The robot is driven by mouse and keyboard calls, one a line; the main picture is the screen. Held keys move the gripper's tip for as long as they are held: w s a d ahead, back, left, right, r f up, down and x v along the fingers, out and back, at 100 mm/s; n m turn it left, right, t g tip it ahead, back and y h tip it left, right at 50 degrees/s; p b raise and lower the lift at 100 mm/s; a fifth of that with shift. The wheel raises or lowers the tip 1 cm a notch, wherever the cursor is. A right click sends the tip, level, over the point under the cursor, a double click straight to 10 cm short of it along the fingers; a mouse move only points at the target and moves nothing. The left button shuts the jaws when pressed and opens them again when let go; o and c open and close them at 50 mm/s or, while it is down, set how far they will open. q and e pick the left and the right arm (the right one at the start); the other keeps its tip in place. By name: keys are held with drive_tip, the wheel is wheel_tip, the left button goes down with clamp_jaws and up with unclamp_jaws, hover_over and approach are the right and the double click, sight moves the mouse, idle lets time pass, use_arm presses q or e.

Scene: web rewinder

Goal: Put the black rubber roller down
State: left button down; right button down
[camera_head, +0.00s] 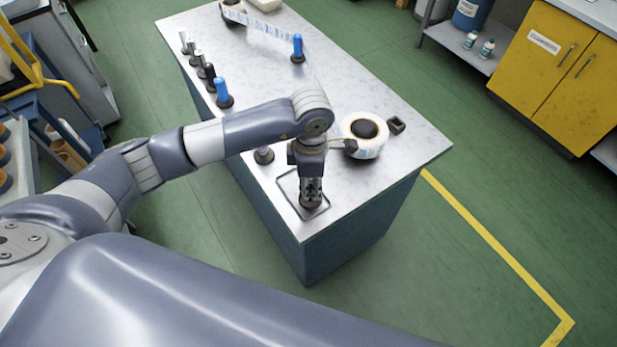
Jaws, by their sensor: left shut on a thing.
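My left gripper (311,192) points down over the near corner of the steel table, inside a dark square outline (289,184) on its top. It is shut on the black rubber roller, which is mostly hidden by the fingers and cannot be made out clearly. I cannot tell whether the roller touches the tabletop. My right gripper is not in view.
A white label roll (372,148) with a dark core lies right of my wrist, with a small black block (396,125) beside it. A dark peg (263,155) stands behind the outline.

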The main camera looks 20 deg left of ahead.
use_arm(q)
drive_tip(key=shift+w+f+p, duration=0.1)
drive_tip(key=shift+f+p, duration=0.2)
drive_tip(key=shift+f, duration=0.4)
drive_tip(key=shift+f, duration=0.2)
drive_tip(key=c, duration=1.3)
unclamp_jaws()
